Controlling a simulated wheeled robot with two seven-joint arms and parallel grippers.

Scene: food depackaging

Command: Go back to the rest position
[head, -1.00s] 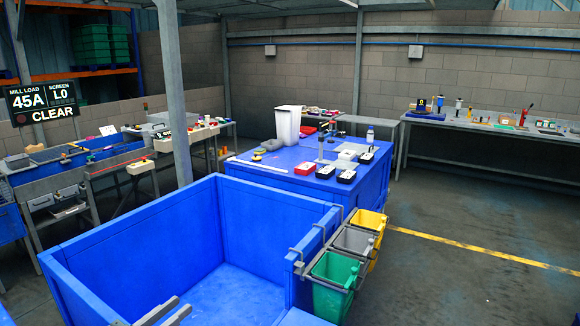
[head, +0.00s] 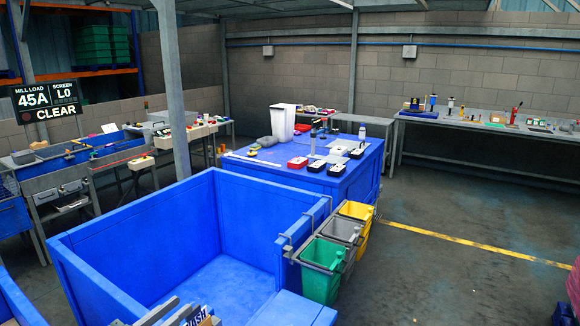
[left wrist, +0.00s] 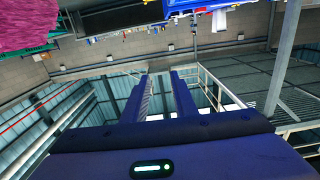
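My left gripper (head: 170,313) shows at the bottom edge of the head view, in front of the large blue open-topped bin (head: 125,262). Only its two finger ends show there. In the left wrist view my left gripper (left wrist: 160,95) has its two dark fingers apart, with wall and roof visible between them and nothing held. My right gripper is not in view.
Green, grey and yellow small bins (head: 322,270) hang on the blue bin's right side. A blue table (head: 330,185) with several items stands behind it. Floor at right (head: 450,285) is mostly clear.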

